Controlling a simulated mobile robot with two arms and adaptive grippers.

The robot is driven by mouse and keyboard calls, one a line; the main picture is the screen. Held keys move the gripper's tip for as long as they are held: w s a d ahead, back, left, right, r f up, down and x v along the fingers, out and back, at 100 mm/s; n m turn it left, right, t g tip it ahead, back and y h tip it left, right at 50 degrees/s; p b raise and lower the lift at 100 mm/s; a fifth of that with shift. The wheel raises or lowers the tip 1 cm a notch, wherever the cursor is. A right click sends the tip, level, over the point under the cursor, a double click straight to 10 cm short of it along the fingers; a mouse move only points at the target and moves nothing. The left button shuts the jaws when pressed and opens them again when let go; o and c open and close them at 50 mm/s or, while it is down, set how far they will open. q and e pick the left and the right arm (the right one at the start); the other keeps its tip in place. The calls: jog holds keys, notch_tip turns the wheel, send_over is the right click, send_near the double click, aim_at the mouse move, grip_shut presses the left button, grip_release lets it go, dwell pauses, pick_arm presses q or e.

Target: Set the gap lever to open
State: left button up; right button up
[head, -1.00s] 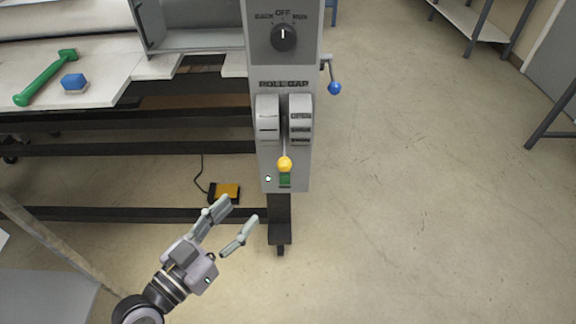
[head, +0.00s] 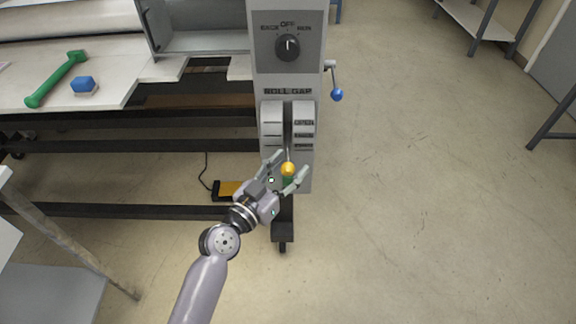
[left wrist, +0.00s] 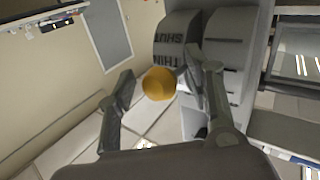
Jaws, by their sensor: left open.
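The gap lever's yellow ball knob (head: 288,169) is at the lower end of the slot on the grey roll gap panel (head: 287,91). The plate right of the slot carries several labels, with OPEN at the top. My left gripper (head: 287,168) is open, its fingers on either side of the knob in the head view. In the left wrist view the knob (left wrist: 159,83) shows between the open fingertips, and the labels SHUT and THIN are readable. I cannot tell whether a finger touches the knob. My right gripper is not in view.
A selector dial (head: 287,47) is above the slot, and a blue-knobbed crank (head: 336,94) sticks out at the panel's right. A green tool (head: 56,79) and a blue-topped block (head: 83,86) lie on the table at left.

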pick_arm(q)
jog(key=shift+c, duration=0.4)
grip_shut()
jog(key=shift+f, duration=0.1)
dwell(0.3)
